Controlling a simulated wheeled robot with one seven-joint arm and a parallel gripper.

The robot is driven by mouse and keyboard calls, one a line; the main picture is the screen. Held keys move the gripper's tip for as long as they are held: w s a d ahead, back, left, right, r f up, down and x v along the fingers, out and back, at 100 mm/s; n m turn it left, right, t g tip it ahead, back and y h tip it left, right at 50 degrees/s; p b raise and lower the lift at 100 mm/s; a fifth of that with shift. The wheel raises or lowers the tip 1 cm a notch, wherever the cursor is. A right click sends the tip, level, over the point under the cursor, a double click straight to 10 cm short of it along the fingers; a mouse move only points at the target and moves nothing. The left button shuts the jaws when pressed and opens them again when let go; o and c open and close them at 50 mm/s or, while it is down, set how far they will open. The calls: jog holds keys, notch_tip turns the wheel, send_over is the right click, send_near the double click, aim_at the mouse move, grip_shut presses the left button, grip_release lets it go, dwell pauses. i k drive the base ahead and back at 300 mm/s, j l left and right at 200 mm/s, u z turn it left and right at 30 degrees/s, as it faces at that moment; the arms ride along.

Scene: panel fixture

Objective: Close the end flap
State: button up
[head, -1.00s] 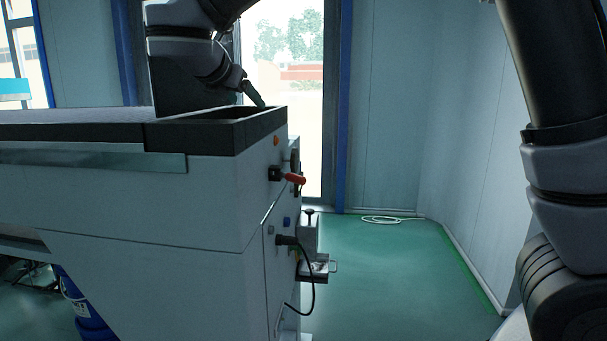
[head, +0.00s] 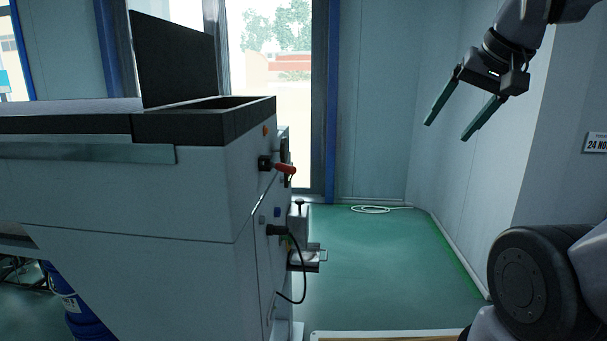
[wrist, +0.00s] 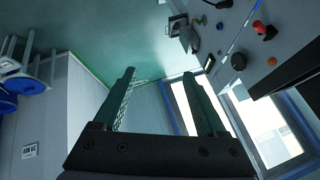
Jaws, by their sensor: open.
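The end flap (head: 172,58) is a dark flat panel standing upright at the end of the machine's top. Beside it is an open dark-rimmed recess (head: 215,107). My gripper (head: 449,131) is at the upper right of the head view, open and empty, well to the right of the flap and apart from it. In the wrist view my gripper (wrist: 165,95) shows two spread green fingers with nothing between them. The flap cannot be made out clearly in the wrist view.
The white machine body (head: 130,215) fills the left. A red-handled knob (head: 285,169), a black cable (head: 303,275) and a small bracket (head: 308,258) stick out from its end face. Green floor (head: 390,265) is clear to the right, with a white coiled hose (head: 370,209) near the wall.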

aim_at(176, 63)
jog(key=k+j+z, duration=0.1)
jog(key=z, duration=0.3)
jog(key=k+j+z, duration=0.1)
jog(key=z, duration=0.35)
jog(key=k+j+z, duration=0.1)
jog(key=z, duration=0.3)
jog(key=k+z, duration=0.1)
jog(key=z, duration=0.3)
jog(key=k+z, duration=0.1)
jog(key=z, duration=0.3)
jog(key=k+j+z, duration=0.1)
jog(key=k+z, duration=0.2)
jog(key=z, duration=0.2)
jog(key=k+z, duration=0.3)
jog(key=z, duration=0.2)
jog(key=k, duration=0.35)
jog(key=k+u, duration=0.1)
jog(key=u, duration=0.85)
jog(key=k+j+u, duration=0.1)
jog(key=u, duration=0.35)
jog(key=j+u, duration=0.15)
jog(key=u, duration=0.3)
jog(key=j+u, duration=0.15)
jog(key=u, duration=0.35)
jog(key=k+j+u, duration=0.1)
jog(key=u, duration=0.35)
jog(key=j+u, duration=0.1)
jog(key=j, duration=0.3)
jog(key=i, duration=0.1)
